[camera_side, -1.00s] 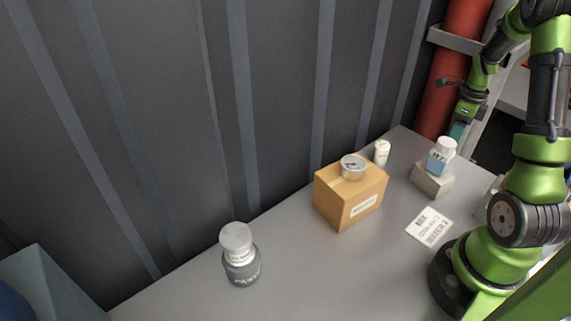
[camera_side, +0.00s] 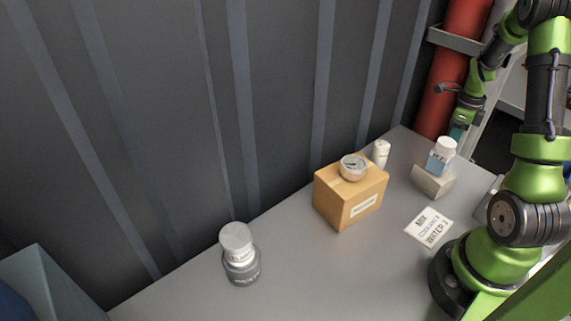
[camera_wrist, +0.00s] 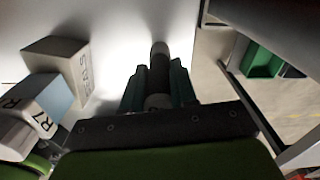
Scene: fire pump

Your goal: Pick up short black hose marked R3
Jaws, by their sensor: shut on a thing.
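The short black hose (camera_wrist: 159,68) shows in the wrist view as a dark cylinder with a paler end. It sits between the teal fingers of my gripper (camera_wrist: 160,88), which is shut on it. An R3 mark on it cannot be read. In the side view my gripper (camera_side: 457,132) is at the upper right, beside the red pipe and behind the white-capped bottle. The hose cannot be made out in that view.
A cardboard box (camera_side: 345,200) carries a round gauge (camera_side: 353,167). A grey jar (camera_side: 241,265) stands left.

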